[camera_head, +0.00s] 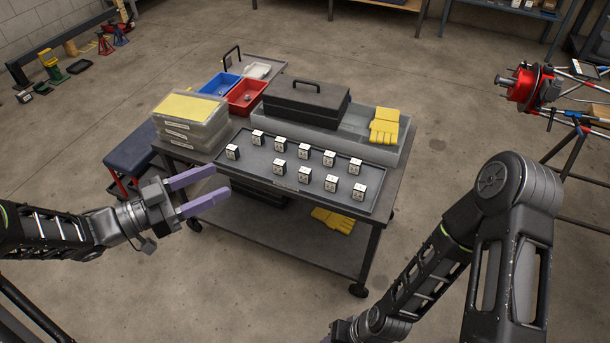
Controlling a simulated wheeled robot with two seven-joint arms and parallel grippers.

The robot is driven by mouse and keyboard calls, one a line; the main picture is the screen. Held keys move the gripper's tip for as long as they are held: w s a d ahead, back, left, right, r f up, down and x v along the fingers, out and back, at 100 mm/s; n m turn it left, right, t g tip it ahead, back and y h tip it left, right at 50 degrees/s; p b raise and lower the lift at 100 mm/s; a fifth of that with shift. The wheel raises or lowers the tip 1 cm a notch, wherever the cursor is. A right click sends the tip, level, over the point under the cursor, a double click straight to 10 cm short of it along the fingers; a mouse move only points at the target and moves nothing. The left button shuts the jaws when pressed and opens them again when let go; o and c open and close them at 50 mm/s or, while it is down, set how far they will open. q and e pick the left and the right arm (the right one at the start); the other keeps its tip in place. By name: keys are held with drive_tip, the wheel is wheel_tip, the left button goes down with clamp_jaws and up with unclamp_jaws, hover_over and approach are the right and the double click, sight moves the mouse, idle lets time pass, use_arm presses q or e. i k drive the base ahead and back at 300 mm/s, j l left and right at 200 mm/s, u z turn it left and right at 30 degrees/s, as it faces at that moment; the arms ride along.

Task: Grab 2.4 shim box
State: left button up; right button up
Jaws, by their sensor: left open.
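Several small shim boxes with white labelled tops and black lower sides stand in two rows on a dark tray (255,178) on the cart. One front-row box (232,152) is at the left end, and another front-row box (358,191) is at the right end. A back-row box (355,166) is also at the right. The labels are too small to read, so I cannot tell which is the 2.4 box. My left gripper (221,180) is open and empty, left of the tray and apart from the boxes. My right gripper (327,340) barely shows at the bottom edge.
The cart also bears a black case (307,98), yellow gloves (385,126), stacked clear boxes (190,118), a blue bin (219,84) and a red bin (246,96). A red hub part (522,88) is on a tube frame at right. Floor is clear before the cart.

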sight(304, 173)
drive_tip(key=i+l, duration=0.2)
drive_tip(key=l, duration=0.15)
drive_tip(key=i+l, duration=0.2)
drive_tip(key=l, duration=0.15)
drive_tip(key=i+l, duration=0.2)
drive_tip(key=l, duration=0.15)
drive_tip(key=i+l+u, duration=0.1)
drive_tip(key=l, duration=0.25)
drive_tip(key=i+l, duration=0.45)
drive_tip(key=l, duration=0.25)
